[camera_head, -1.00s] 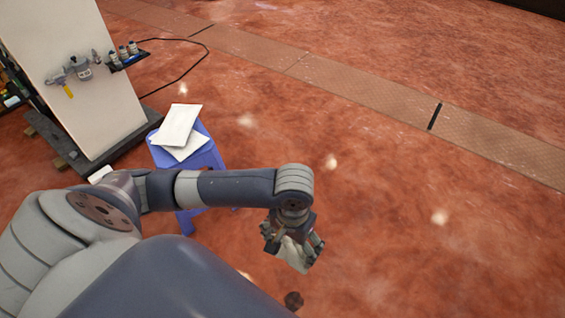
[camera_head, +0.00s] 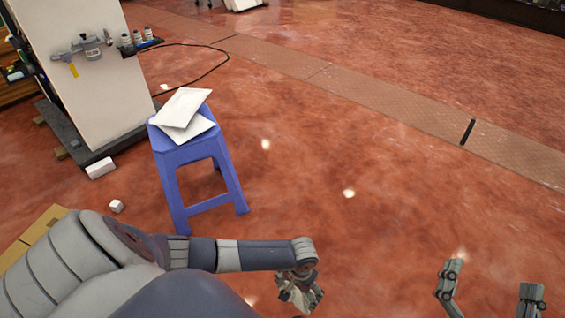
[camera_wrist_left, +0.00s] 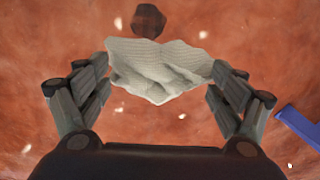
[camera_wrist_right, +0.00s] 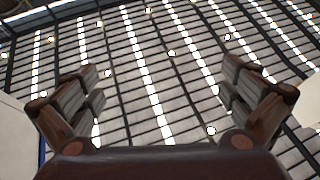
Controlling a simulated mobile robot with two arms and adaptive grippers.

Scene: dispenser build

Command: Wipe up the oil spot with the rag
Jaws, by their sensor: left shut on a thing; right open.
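My left gripper (camera_head: 300,290) is shut on a crumpled whitish rag (camera_wrist_left: 160,68), held above the red floor. The rag hangs between the two fingers in the left wrist view, and a bit of it shows in the head view. A dark brown oil spot (camera_wrist_left: 148,20) lies on the floor just beyond the rag's upper edge in the left wrist view. The spot is out of sight in the head view. My right gripper (camera_head: 492,298) is open and empty at the bottom right of the head view, its fingers pointing up; its wrist view faces the ceiling.
A blue stool (camera_head: 172,158) with white sheets (camera_head: 185,115) on top stands beyond my left arm. A white panel (camera_head: 85,80) with tools on it stands at the upper left. Small white blocks (camera_head: 100,168) lie on the floor. The floor at the centre and right is clear.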

